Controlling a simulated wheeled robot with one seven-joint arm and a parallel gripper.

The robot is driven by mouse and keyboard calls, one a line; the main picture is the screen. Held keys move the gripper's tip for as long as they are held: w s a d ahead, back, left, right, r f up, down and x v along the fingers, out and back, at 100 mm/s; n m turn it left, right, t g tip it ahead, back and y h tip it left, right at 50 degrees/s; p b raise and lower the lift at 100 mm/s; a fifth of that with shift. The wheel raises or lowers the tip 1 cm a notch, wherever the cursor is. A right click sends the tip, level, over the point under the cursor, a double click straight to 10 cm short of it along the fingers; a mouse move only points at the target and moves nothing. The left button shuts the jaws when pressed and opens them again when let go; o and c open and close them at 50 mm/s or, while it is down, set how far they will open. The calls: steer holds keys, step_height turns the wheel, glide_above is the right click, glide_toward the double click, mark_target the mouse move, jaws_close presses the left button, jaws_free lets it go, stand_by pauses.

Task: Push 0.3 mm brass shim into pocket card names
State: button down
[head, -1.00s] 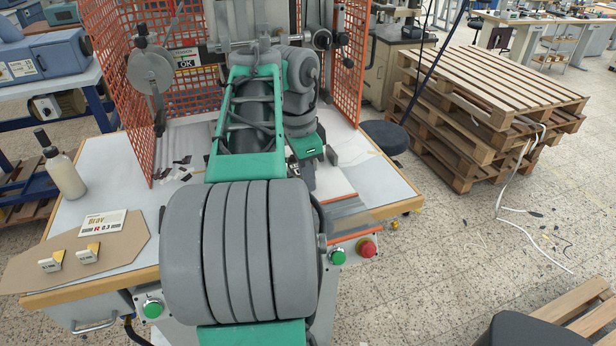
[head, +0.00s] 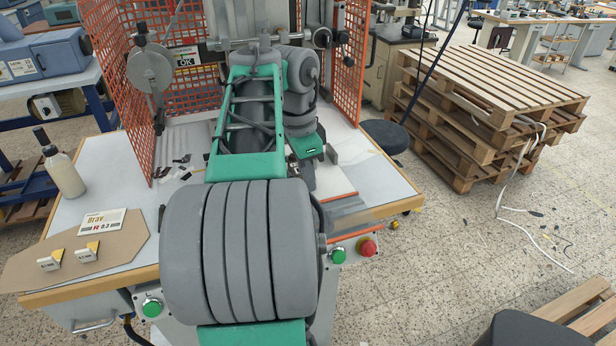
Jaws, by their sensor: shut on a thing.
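A white card (head: 103,222) stands on the brown board at the left; it seems to read "Brav" and "R 0.3", with the R in red. Two small white pieces with yellow parts, the left one (head: 50,262) and the right one (head: 88,253), lie in front of it, their lettering too small to read. My gripper (head: 304,180) is partly hidden behind my own arm, low over the bench under the press. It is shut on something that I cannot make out. I cannot make out the pockets or a loose brass shim.
Orange mesh guards (head: 118,85) flank the press on both sides. Small dark and light strips (head: 180,166) lie on the bench left of my arm. A bottle (head: 64,173) stands at the left. A red button (head: 366,247) and green buttons line the front edge.

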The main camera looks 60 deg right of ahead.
steer(key=shift+f, duration=0.25)
steer(key=c, duration=1.5)
jaws_free()
steer(key=r+p, duration=0.3)
steer(key=r, duration=0.2)
steer(key=r+p, duration=0.2)
steer(key=r, duration=0.1)
steer(key=shift+w+a+p, duration=0.3)
steer(key=shift+a+p, duration=0.05)
steer(key=shift+f, duration=0.1)
